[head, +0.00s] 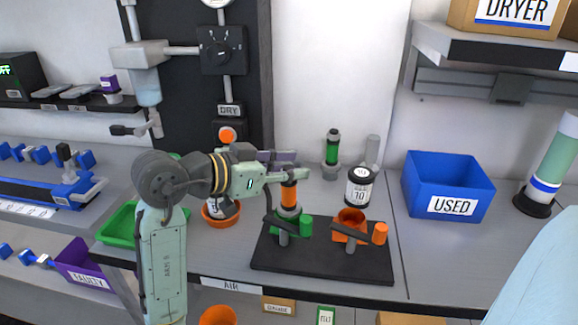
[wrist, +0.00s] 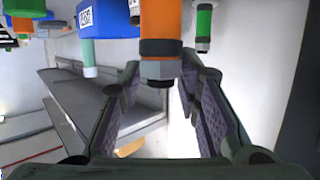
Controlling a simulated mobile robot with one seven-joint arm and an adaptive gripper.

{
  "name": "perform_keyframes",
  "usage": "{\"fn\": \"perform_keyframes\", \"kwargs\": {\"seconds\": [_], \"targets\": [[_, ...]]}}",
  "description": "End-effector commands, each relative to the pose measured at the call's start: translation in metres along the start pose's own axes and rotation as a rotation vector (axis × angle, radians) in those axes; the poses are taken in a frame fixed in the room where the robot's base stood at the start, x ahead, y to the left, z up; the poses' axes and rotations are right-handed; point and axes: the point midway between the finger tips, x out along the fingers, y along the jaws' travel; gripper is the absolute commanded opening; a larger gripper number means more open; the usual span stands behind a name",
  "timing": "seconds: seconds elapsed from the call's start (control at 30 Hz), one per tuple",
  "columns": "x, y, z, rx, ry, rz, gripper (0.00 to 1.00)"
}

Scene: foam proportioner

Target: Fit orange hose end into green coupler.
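The orange hose end (head: 289,193) stands upright at the green coupler (head: 287,214), on the left of the dark board. Its lower end meets the coupler; I cannot tell how deep it sits. In the wrist view, which looks upside down, the orange hose end (wrist: 160,28) shows its black band and grey hex tip. My gripper (head: 297,168) is at the top of the hose end, reaching in from the left. In the wrist view my gripper (wrist: 158,78) has its fingers spread, with the tip between or just beyond the fingertips. No clear contact shows.
An orange coupler (head: 352,217) sits on the right of the board (head: 325,268). A black-topped can (head: 358,187) and a green cylinder (head: 332,150) stand behind. A blue USED bin (head: 447,185) is to the right. An orange bowl (head: 207,218) is left of the board.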

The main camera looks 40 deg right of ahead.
Motion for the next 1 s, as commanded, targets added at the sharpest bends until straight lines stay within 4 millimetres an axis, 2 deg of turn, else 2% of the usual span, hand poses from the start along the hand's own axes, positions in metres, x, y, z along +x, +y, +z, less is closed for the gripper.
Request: {"fn": "perform_keyframes", "kwargs": {"seconds": [0.2,0.47,0.57,0.67,1.0], "targets": [[-0.001,0.000,-0.001,0.000,0.001,-0.001,0.45],[-0.002,0.000,-0.001,0.000,0.002,-0.002,0.45],[-0.008,-0.001,0.000,0.000,0.003,-0.005,0.45],[-0.022,-0.001,0.001,0.001,0.003,-0.005,0.45],[-0.093,-0.001,0.001,0.001,0.003,-0.005,0.45]]}}
